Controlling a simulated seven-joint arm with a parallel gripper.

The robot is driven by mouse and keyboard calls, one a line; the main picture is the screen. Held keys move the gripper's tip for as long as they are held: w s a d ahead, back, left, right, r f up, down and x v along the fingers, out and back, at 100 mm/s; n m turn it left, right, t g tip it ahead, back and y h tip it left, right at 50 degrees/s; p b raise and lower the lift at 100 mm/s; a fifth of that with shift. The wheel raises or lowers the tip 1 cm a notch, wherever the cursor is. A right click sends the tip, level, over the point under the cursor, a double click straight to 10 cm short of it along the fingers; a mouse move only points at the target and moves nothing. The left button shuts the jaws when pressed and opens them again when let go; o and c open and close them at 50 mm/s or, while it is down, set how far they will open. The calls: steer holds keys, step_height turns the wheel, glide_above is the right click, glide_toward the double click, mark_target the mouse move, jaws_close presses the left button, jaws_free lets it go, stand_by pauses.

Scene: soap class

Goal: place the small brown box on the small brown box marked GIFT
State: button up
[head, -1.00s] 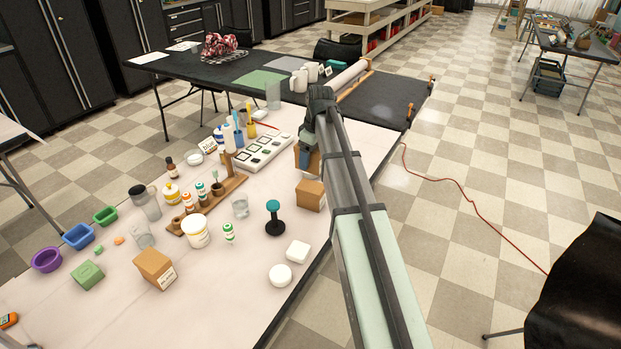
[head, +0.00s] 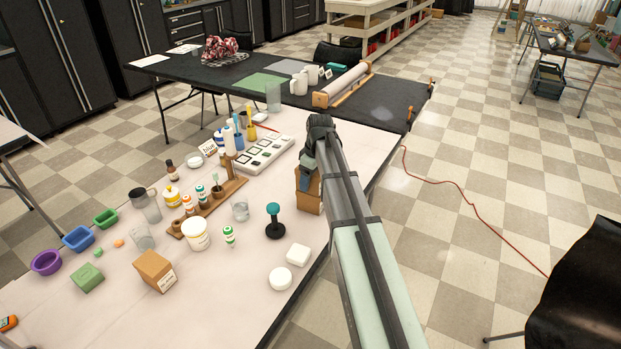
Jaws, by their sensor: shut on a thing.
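My gripper (head: 304,179) points down near the right edge of the white table, partly hidden by my own arm. It is shut on a small brown box (head: 314,184), of which only a part shows. Directly below is another small brown box (head: 308,204), standing on the table. The held box is lined up over it and looks very close to or touching its top; I cannot tell which. No lettering shows on this lower box. A third brown box (head: 152,268) with a white label stands at the front left; its print is too small to read.
A teal-topped black stamp (head: 274,221), a white square soap (head: 298,255) and a white round one (head: 280,279) stand in front of the stack. A pale tray of dark squares (head: 264,152) lies behind to the left. The table's right edge is close by.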

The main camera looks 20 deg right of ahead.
steer(key=shift+f, duration=0.1)
steer(key=o, duration=1.1)
steer(key=r, duration=0.4)
steer(key=s+d+r, duration=0.1)
steer(key=r, duration=0.7)
steer(key=shift+s+d+r, duration=0.1)
steer(key=shift+s+d, duration=0.05)
